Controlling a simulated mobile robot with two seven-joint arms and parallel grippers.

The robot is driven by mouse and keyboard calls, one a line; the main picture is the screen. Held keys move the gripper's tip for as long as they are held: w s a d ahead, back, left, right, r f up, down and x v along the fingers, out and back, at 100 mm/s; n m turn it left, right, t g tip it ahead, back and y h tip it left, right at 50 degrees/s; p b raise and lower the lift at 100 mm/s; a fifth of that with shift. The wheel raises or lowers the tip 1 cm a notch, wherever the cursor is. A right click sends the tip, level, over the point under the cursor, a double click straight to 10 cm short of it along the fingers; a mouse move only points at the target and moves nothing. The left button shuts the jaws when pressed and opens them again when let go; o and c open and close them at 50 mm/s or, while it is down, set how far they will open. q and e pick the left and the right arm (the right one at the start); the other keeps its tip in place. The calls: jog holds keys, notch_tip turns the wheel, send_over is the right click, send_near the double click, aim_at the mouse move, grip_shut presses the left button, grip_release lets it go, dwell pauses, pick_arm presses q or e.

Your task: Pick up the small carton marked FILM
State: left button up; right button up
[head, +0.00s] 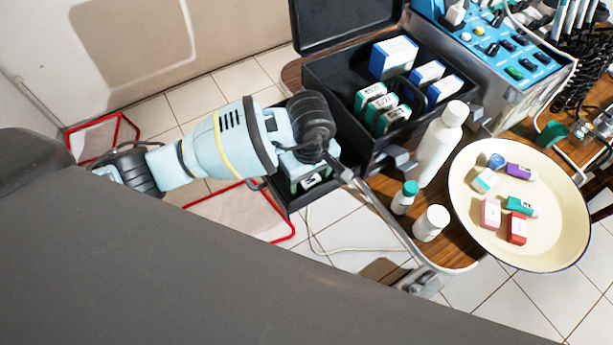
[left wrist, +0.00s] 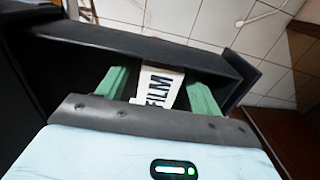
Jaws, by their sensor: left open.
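The small white carton marked FILM (left wrist: 160,86) stands in a black drawer or bin (left wrist: 120,38) in the left wrist view. My left gripper (left wrist: 160,92) is open, with its green fingers on either side of the carton. Small gaps seem to show, and I cannot tell whether either finger touches it. In the head view my left gripper (head: 312,178) reaches down into the black bin (head: 283,200), and a bit of the white carton (head: 311,182) shows between the fingers. My right gripper is not in view.
A black case (head: 340,75) with several boxes stands just beyond the bin. White bottles (head: 436,145) and a cream tray (head: 470,225) with small cartons are on the wooden table (head: 455,258) to the right. A blue instrument unit (head: 500,55) is at the back right.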

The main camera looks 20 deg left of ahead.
pick_arm(q)
jog(key=c, duration=1)
